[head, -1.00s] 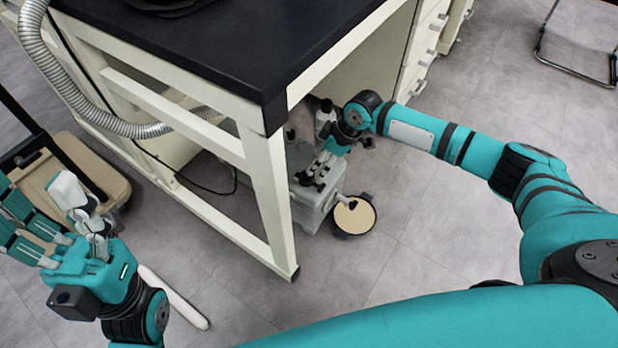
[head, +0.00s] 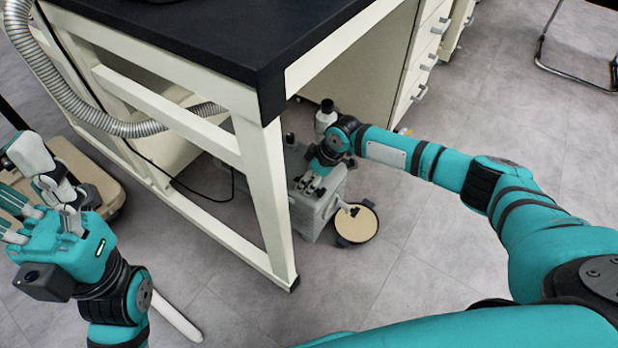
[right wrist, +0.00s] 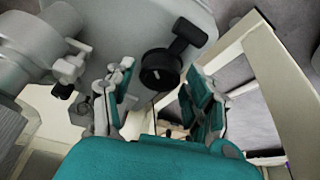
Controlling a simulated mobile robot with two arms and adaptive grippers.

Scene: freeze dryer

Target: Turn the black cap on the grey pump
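The grey pump (head: 318,214) stands on the floor beside the table leg, partly covered by my right gripper. My right gripper (head: 312,183) reaches down over the pump's top. In the right wrist view its fingers (right wrist: 157,100) are apart, one on each side. A round black cap (right wrist: 160,70) on the grey pump body (right wrist: 130,35) shows beyond and between the fingertips. I see a gap between fingers and cap, so nothing is held. My left gripper (head: 32,195) is open and empty at the left, far from the pump.
A black-topped table (head: 200,45) with a cream frame and leg (head: 268,205) stands close to the pump. A ribbed hose (head: 60,85) hangs left.

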